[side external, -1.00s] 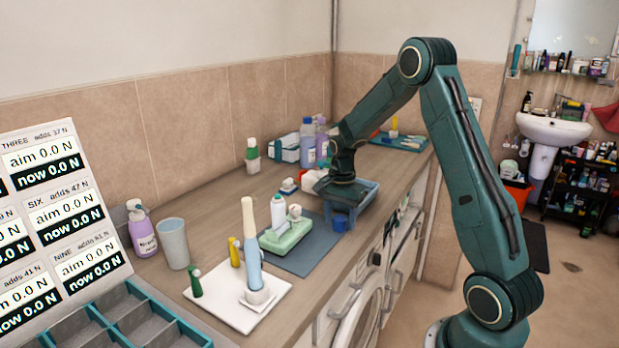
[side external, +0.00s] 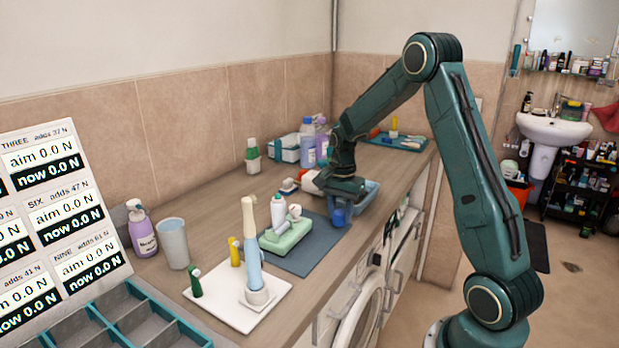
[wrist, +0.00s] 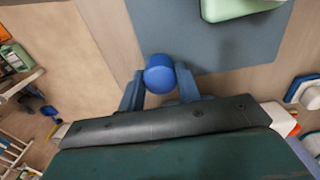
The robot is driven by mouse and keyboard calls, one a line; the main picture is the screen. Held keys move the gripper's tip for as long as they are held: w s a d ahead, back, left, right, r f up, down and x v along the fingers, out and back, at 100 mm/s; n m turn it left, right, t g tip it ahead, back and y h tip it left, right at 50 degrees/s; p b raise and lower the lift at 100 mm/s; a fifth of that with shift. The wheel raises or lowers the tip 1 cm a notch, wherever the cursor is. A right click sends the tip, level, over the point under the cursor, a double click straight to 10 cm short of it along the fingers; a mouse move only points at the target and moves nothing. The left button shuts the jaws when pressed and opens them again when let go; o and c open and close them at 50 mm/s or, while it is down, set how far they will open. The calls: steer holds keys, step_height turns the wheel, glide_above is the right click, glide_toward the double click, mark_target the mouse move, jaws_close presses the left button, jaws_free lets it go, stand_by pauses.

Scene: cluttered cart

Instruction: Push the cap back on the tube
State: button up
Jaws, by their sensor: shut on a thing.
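My gripper (wrist: 160,88) is shut on a small blue round piece (wrist: 159,72), which looks like a cap. In the wrist view it sits between the two blue fingers. In the side view my gripper (side external: 343,203) is low over the counter's front edge, and the blue piece (side external: 340,216) shows just below it. I cannot tell whether the piece touches the counter. No tube is clearly identifiable; a white upright bottle (side external: 278,210) and a white piece (side external: 294,212) are by the green block (side external: 286,238).
A grey mat (side external: 312,252) lies under the green block. A white tray (side external: 222,298) with an upright cream-and-blue item (side external: 252,245) is in front. Bottles (side external: 308,143) stand at the back.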

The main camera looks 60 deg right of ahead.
steer(key=shift+r, duration=1.6)
steer(key=o, duration=0.5)
steer(key=c, duration=0.4)
